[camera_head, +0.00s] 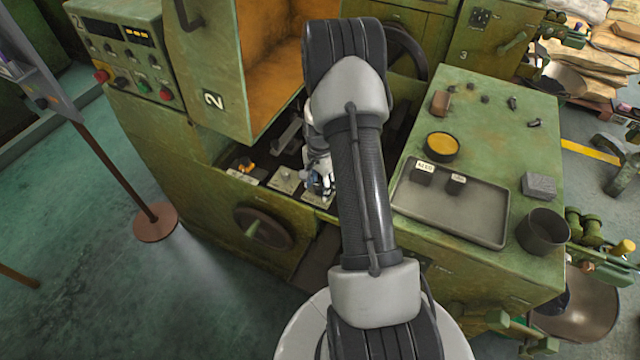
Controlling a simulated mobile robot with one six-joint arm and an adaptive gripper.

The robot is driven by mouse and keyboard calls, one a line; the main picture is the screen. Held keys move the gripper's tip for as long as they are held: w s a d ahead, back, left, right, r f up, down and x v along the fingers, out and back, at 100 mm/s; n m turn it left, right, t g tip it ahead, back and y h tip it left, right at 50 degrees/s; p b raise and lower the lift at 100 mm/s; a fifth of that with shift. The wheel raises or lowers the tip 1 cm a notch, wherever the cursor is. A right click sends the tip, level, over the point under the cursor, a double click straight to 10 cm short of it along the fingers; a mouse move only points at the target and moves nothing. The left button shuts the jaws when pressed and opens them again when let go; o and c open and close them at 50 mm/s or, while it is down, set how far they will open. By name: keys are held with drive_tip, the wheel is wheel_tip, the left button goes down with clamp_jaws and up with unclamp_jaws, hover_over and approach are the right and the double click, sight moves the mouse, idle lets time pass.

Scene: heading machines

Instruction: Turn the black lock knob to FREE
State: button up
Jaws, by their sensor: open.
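My gripper (320,186) is small in view, low in the open bay of the green machine marked 2, partly covered by my own arm. It is open, and its fingers point down over a light plate (313,199) on the bay's front ledge. I cannot make out the black lock knob clearly; it may be hidden beneath or behind my gripper. To the left on the same ledge are a pale plate with a small grey knob (284,173) and a plate with an orange and black part (246,166). I cannot read any FREE marking.
A raised guard door (212,60) stands left of the bay. A black handwheel (264,228) is on the front face. The right bench top holds a grey tray (450,216) with two labelled dark blocks, a yellow-filled bowl (442,146) and a dark cup (543,232).

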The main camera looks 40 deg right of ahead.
sight(320, 185)
wheel_tip(320, 185, up, 12)
idle(0.7)
idle(0.4)
